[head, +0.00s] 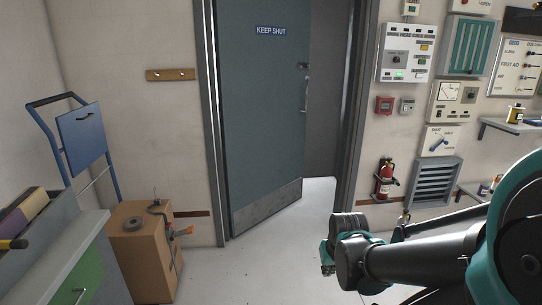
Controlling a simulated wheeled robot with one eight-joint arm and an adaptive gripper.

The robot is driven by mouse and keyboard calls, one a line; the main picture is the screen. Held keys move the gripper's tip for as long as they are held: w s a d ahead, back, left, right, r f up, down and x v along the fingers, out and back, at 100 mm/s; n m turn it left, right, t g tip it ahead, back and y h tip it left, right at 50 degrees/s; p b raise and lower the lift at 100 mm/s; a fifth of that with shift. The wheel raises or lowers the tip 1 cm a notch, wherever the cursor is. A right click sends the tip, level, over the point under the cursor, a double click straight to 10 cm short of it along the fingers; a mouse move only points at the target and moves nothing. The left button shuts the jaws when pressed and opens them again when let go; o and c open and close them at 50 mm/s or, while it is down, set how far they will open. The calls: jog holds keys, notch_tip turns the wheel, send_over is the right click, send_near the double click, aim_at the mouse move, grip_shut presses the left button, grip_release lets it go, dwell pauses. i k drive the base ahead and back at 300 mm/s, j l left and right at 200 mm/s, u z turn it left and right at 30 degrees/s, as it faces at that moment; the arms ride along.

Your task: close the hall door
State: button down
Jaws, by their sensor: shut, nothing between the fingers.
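The hall door (262,115) is a grey-blue panel with a "KEEP SHUT" sign (271,30) and a metal kick plate along its bottom. It stands partly open, with its left side at the frame and its right edge swung away from me into the space beyond. A dark gap shows between that edge and the right jamb (357,110). A pull handle (306,94) and a small lock fitting (303,66) sit near the door's right edge. My arm is folded at the lower right, apart from the door. I cannot make out my gripper.
A cardboard box (140,262), a blue-framed cart (82,135) and a bench with a green drawer front (88,275) stand at the left. A fire extinguisher (385,178) and wall panels (408,52) are right of the doorway. Floor before the door is clear.

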aim_at(262, 46)
jog(key=i, duration=1.9)
